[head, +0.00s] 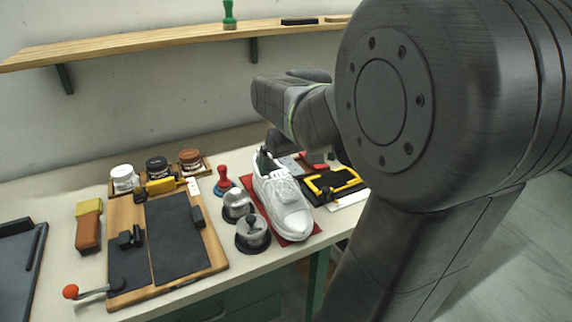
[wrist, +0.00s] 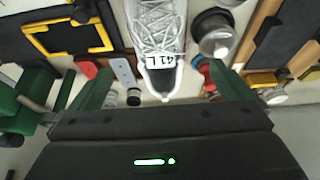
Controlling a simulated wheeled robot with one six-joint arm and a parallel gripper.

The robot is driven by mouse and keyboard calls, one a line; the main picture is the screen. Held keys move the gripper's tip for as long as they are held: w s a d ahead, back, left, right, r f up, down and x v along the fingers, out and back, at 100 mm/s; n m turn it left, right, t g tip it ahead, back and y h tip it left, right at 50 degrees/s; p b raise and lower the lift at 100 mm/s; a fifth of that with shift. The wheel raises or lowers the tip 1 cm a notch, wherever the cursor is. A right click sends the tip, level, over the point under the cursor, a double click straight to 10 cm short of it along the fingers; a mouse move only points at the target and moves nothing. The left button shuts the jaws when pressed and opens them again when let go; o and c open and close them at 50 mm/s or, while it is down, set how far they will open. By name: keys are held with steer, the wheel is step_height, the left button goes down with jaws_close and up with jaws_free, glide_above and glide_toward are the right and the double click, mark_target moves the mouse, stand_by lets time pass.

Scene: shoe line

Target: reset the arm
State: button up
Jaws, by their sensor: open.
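My gripper (wrist: 160,70) is open in the wrist view, its two green fingers wide apart with nothing between their tips that they touch. A white lace-up shoe (wrist: 155,25) lies beyond and between the fingers, its heel with a "41 L" label toward me. In the head view the shoe (head: 283,203) stands on a red mat (head: 312,232), toe toward the front edge of the bench. My arm reaches in from the right, and the gripper (head: 283,143) hangs near the shoe's heel end, partly hidden. I cannot tell the exact gap.
Two metal pots (head: 252,232) and a red-handled stamp (head: 223,180) stand left of the shoe. A wooden board (head: 215,250) with dark pads and jars (head: 124,180) lie further left. A black-and-yellow frame (head: 335,182) is at the right. A shelf (head: 150,44) runs above.

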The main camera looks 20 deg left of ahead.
mark_target(280, 175)
steer(key=b+x, duration=0.1)
steer(key=x, duration=1.1)
steer(key=shift+s+f, duration=0.1)
steer(key=shift+f, duration=0.1)
steer(key=shift+r, duration=1.65)
